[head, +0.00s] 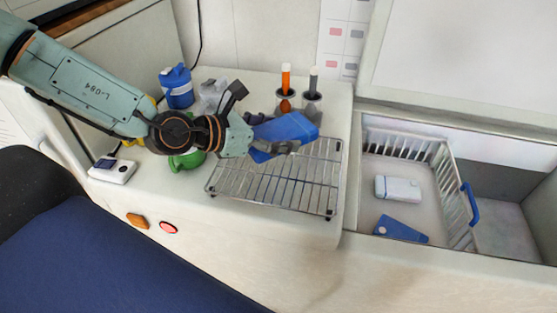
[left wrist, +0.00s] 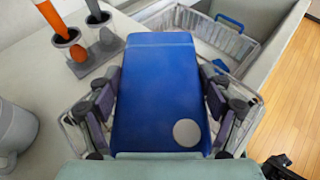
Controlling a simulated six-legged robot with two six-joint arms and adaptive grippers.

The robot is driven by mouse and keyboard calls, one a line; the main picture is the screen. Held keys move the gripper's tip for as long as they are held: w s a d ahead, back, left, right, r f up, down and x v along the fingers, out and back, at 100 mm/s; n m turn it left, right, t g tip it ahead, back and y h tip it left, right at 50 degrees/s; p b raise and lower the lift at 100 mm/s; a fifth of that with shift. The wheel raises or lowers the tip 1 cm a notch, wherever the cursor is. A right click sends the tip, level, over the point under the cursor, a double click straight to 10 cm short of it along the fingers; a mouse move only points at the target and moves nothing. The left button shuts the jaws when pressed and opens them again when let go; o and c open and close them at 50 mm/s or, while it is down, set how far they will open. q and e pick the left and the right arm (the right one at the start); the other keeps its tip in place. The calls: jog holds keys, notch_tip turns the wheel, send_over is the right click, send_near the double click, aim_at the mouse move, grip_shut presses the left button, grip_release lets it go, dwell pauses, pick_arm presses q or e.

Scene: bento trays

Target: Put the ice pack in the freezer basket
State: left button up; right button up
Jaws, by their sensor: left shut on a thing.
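The ice pack (head: 287,133) is a blue flat block with a pale round spot, seen large in the left wrist view (left wrist: 160,85). My left gripper (head: 272,143) is shut on it, one finger on each long side, and holds it above the wire rack (head: 270,185). The freezer basket (head: 405,142) is white wire with a blue handle and sits in the recessed well at the right. It holds a white box (head: 397,188) and a blue wedge-shaped piece (head: 400,229). The basket also shows at the top of the left wrist view (left wrist: 222,38). My right gripper is not in view.
Two cups, with an orange tube (head: 286,78) and a grey tube (head: 313,80), stand behind the rack. A blue-and-white jug (head: 177,87), a green item (head: 187,160) and a white device (head: 113,169) are at the left. The counter edge drops to the well.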

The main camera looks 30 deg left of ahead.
aim_at(279, 163)
pick_arm(q)
jog(key=shift+d+f+b, duration=0.15)
jog(key=shift+f+b, duration=0.2)
jog(key=shift+f, duration=0.55)
jog(key=shift+s+d+f+b, duration=0.1)
jog(key=shift+d+f+b, duration=0.1)
jog(key=shift+f+b, duration=0.15)
jog(key=f, duration=0.1)
jog(key=f+b, duration=0.1)
jog(key=shift+a+f+b, duration=0.25)
jog(key=shift+f+b, duration=0.1)
jog(key=shift+f, duration=0.4)
jog(key=shift+d, duration=0.15)
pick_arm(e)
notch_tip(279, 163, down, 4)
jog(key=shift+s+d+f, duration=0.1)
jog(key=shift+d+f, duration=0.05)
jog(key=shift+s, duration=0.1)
